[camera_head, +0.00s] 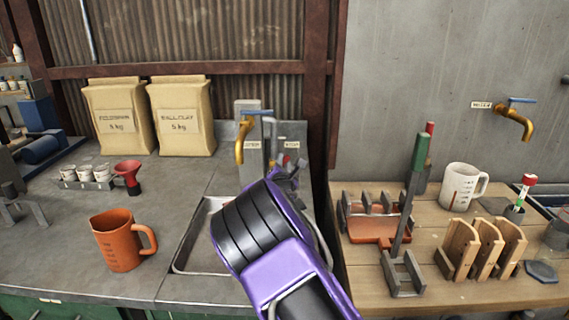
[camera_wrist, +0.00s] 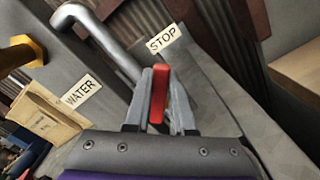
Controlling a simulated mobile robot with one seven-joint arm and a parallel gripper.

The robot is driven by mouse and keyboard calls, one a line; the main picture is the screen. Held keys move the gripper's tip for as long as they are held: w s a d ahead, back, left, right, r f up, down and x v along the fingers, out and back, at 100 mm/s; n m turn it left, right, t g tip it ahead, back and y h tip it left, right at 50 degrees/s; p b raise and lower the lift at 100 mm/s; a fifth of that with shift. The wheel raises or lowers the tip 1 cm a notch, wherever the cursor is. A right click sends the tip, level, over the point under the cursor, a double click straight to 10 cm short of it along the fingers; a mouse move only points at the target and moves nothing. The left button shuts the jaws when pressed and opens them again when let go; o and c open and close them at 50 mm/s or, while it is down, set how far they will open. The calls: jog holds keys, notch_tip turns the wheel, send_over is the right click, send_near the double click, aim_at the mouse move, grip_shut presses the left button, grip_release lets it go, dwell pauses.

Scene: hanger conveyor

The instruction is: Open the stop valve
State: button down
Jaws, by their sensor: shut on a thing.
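A red lever handle (camera_wrist: 158,96) stands between the fingers of my gripper (camera_wrist: 160,112) in the wrist view, just below the white STOP label (camera_wrist: 166,38). The two grey fingers are shut on it from both sides. The valve body behind it is hidden. In the head view my gripper (camera_head: 287,168) reaches to the wall panel at the back of the sink, below the STOP label (camera_head: 291,144).
A brass tap with a blue lever (camera_head: 243,139) is left of my gripper. A bent grey pipe (camera_wrist: 112,52) runs near the fingers. A metal sink (camera_head: 190,262) lies below. An orange jug (camera_head: 117,243) stands left; a wooden bench with tools (camera_head: 440,299) is right.

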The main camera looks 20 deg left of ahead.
dwell(0.4)
jog(key=c, duration=0.8)
grip_release()
jog(key=shift+o, duration=0.2)
jog(key=p+v, duration=0.1)
jog(key=v, duration=1.6)
jog(key=shift+s, duration=0.25)
